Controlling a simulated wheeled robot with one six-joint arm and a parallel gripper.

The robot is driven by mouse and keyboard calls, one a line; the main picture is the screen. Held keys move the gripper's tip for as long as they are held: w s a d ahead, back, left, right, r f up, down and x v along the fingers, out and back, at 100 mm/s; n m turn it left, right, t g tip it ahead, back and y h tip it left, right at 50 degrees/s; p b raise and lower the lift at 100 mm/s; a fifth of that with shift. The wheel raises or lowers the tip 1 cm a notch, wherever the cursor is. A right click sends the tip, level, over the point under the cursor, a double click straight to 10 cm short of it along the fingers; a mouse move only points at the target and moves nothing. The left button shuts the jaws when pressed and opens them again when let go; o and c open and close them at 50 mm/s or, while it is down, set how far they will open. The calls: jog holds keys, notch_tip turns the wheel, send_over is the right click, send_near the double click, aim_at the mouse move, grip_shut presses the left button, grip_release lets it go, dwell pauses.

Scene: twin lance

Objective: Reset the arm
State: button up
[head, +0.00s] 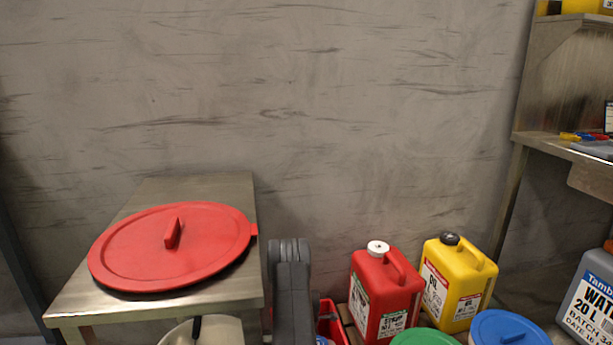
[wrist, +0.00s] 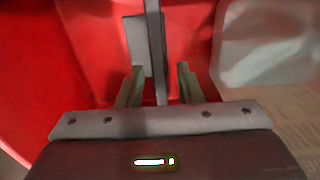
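My gripper (wrist: 158,72) shows in the wrist view with its two fingers spread apart. A thin grey upright bar (wrist: 154,40) passes between the fingers, with a visible gap to each one, and I see no finger closed on it. A large red surface fills most of the view behind them. In the head view a dark grey link of my arm stands upright at the bottom middle. My gripper itself is hidden there.
A steel table (head: 160,306) with a round red lid (head: 140,254) stands at left. A red canister (head: 388,295) and a yellow canister (head: 458,285) stand right of my arm. A red container (head: 330,322) sits close beside it. A steel shelf (head: 560,148) is at far right.

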notch_tip(320, 180, down, 4)
jog(key=shift+r+b, duration=0.2)
jog(key=shift+b, duration=0.4)
notch_tip(320, 180, up, 13)
jog(key=p, duration=0.5)
jog(key=shift+r, duration=0.2)
notch_tip(320, 180, down, 13)
jog(key=b, duration=0.4)
jog(key=shift+r+b, duration=0.15)
jog(key=shift+b, duration=0.25)
notch_tip(320, 180, up, 12)
jog(key=p, duration=0.5)
jog(key=shift+f, duration=0.25)
jog(key=s+r+m+p, duration=0.4)
jog(key=r+p, duration=0.6)
jog(key=r, duration=0.6)
jog(key=s+r+m+p, duration=0.4)
jog(key=r+m+p, duration=0.4)
jog(key=r, duration=0.9)
jog(key=s+r+m+p, duration=0.5)
jog(key=r+m+p, duration=0.1)
jog(key=r+p, duration=0.8)
jog(key=shift+a+r, duration=0.45)
jog(key=shift+r, duration=0.95)
